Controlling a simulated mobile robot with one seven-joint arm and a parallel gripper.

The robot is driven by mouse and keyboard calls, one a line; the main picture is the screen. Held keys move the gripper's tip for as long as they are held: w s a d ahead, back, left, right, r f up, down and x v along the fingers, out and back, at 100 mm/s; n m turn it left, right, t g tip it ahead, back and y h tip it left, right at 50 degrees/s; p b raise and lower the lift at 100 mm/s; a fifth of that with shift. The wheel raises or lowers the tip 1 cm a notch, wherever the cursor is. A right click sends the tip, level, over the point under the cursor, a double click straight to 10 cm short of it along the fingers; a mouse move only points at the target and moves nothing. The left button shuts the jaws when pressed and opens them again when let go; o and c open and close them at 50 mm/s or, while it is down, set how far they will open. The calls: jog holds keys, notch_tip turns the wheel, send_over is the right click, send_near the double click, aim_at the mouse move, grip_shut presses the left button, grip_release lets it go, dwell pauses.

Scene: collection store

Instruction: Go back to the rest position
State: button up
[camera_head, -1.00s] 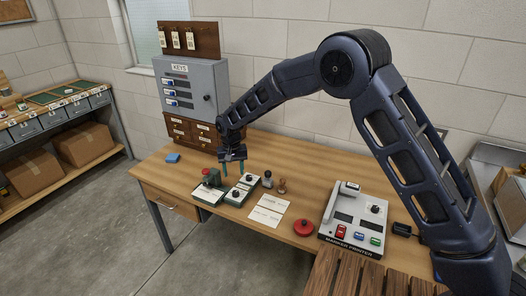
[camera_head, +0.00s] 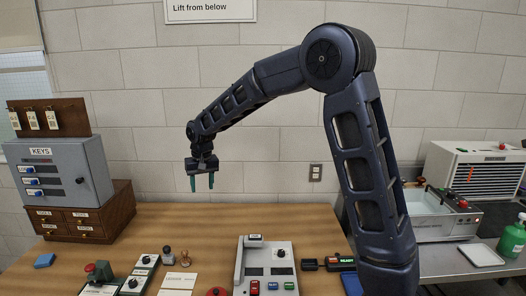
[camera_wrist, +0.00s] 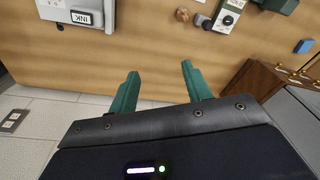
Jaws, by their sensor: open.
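My gripper (camera_head: 202,183) is raised above the back of the wooden desk (camera_head: 190,222) in the head view, its teal fingers pointing down. In the wrist view my gripper (camera_wrist: 160,82) shows two teal fingers spread apart.
A grey key cabinet (camera_head: 62,168) stands on wooden drawers (camera_head: 85,222) at the left. A marker printer (camera_head: 265,262), stamps (camera_head: 168,256) and a red-knobbed device (camera_head: 98,272) sit along the front. A side bench (camera_head: 440,255) with a basin is at the right. Air around my gripper is clear.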

jog(key=s+d+r+m+t, duration=0.1)
jog(key=d+r, duration=0.3)
jog(key=d, duration=0.6)
jog(key=s+d+r+m, duration=0.1)
jog(key=d+r, duration=0.2)
jog(key=d, duration=0.7)
jog(key=s+d+r+m+t, duration=0.1)
jog(key=d+r, duration=0.3)
jog(key=d, duration=0.6)
jog(key=s+d+f+m+t+h, duration=0.1)
jog(key=s+d+f+m, duration=0.1)
jog(key=s+d, duration=1.5)
jog(key=d, duration=0.3)
jog(key=shift+t, duration=0.4)
jog(key=shift+s+d, duration=0.1)
